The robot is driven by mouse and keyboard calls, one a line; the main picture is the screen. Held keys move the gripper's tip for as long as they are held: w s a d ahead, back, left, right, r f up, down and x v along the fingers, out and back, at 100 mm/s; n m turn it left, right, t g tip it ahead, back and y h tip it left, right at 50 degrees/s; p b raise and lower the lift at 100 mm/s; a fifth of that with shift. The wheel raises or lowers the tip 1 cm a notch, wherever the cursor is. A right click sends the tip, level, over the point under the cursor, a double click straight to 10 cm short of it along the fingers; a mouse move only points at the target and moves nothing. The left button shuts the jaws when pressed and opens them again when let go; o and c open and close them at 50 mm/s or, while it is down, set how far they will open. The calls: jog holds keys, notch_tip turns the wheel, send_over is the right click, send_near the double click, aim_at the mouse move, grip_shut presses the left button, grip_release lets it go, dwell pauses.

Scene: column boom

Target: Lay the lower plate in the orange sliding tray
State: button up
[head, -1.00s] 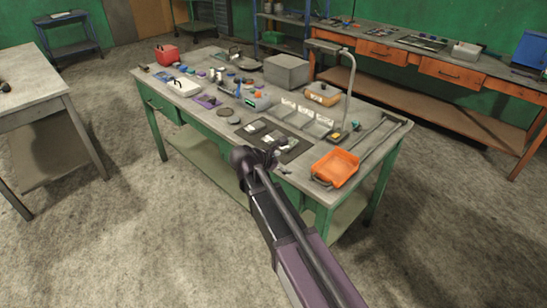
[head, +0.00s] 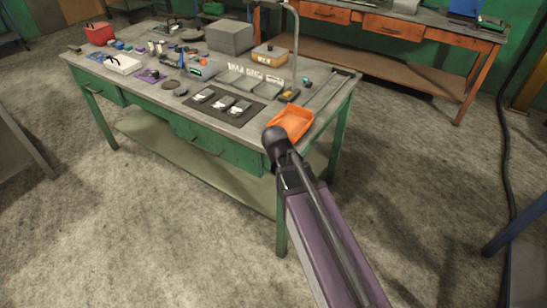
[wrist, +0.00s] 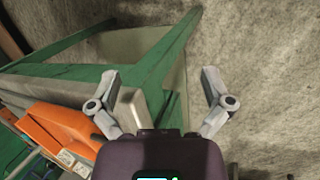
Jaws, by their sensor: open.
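Three small dark pieces with pale fronts, plate-like, lie in a slanting row on a dark mat (head: 188,101) near the bench's front edge: one at the left (head: 204,95), one in the middle (head: 222,103), one at the right (head: 240,108). I cannot tell which is the lower plate. The orange tray (head: 293,122) sits at the bench's right front corner; its visible inside looks empty. My arm's end hides its near left corner. In the wrist view, my gripper (wrist: 161,75) is open and empty beside the tray (wrist: 62,125), its fingers apart over the bench corner and floor.
A lamp-like post (head: 295,50) rises behind the tray. Shallow grey bins (head: 250,82) with white labels stand behind the mat. A grey box (head: 230,37) and a brown box (head: 270,54) stand farther back. The floor right of the bench (head: 420,170) is clear.

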jog(key=s+d+f+m+g+y+b, duration=0.1)
jog(key=s+d+f+m+y+b, duration=0.1)
jog(key=s+d+f+m+y, duration=0.2)
jog(key=s+d+m, duration=0.1)
jog(key=s+m, duration=0.2)
jog(key=m, duration=0.1)
jog(key=shift+s+f+m+g+b, duration=0.25)
jog(key=shift+s+m+g+b, duration=0.05)
jog(key=shift+s+m+g, duration=0.1)
